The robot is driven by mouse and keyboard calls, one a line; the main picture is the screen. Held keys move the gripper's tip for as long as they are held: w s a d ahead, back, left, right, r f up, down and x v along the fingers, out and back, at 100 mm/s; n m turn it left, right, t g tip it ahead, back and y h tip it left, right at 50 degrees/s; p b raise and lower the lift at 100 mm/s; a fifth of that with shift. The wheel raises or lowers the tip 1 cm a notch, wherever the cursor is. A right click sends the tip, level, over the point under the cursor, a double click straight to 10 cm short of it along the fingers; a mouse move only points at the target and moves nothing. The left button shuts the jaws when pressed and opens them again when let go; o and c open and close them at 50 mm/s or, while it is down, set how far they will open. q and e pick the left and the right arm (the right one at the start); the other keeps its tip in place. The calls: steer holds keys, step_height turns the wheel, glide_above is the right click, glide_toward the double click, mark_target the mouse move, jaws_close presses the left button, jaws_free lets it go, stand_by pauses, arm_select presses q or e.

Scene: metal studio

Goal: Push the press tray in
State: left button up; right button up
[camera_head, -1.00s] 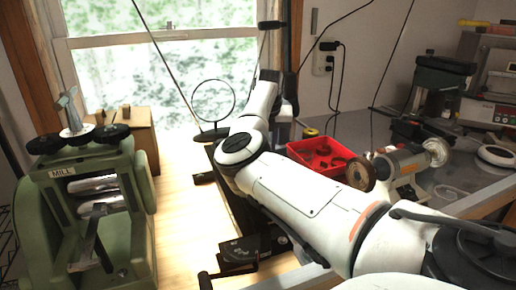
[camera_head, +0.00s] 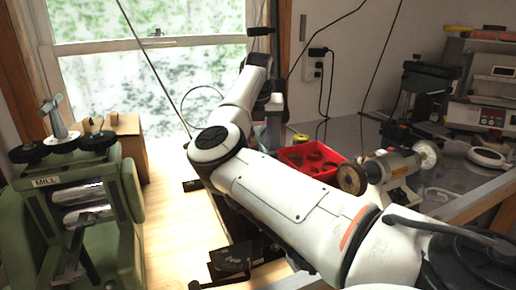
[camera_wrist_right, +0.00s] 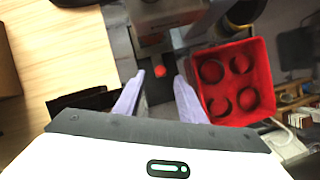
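My right gripper (camera_wrist_right: 159,78) is open in the wrist view, its two pale fingers apart. Between and just beyond the fingertips is a small dark part with a red spot (camera_wrist_right: 161,72), at the foot of a grey metal body that looks like the press (camera_wrist_right: 160,32). I cannot tell the press tray's outline or whether a finger touches it. In the head view my right arm reaches toward the window, and its wrist hangs beside a dark upright column (camera_head: 274,135). The fingertips are not clear there, and the arm hides much of the press area. My left gripper is not in view.
A red bin with round items (camera_head: 312,161) stands close to the right of my gripper; it also shows in the wrist view (camera_wrist_right: 262,55). A bench grinder (camera_head: 392,170) is farther right. A green mill (camera_head: 75,215) stands left.

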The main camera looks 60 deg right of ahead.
steer(key=shift+v, duration=2.2)
